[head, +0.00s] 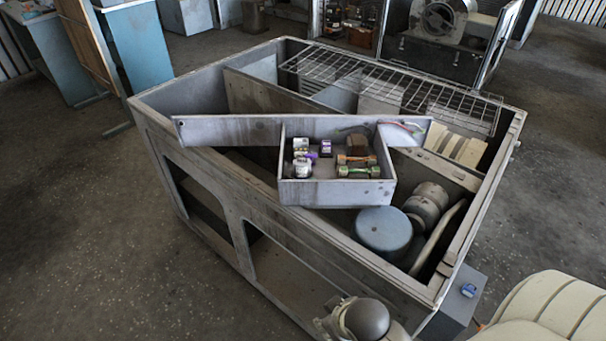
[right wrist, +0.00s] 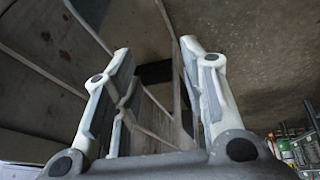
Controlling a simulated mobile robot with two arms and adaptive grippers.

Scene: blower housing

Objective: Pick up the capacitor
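A shallow grey tray (head: 335,193) on the blower housing (head: 215,195) holds several small parts. Among them are a white cylindrical part (head: 302,169), a white and purple part (head: 300,146) and a dark brown part (head: 357,145). I cannot tell for sure which part is the capacitor; the white cylinder looks most like one. My right gripper (head: 331,318) is low at the bottom of the head view, in front of the housing and well short of the tray. In the right wrist view my right gripper (right wrist: 155,52) has its fingers apart with nothing between them. My left gripper is not in view.
A wire grille (head: 395,80) lies across the housing's far side. A blue-grey round drum (head: 383,231) and a motor-like cylinder (head: 426,202) sit inside near the tray. Two green-ended parts (head: 357,171) lie in the tray's right half. The floor at left is clear.

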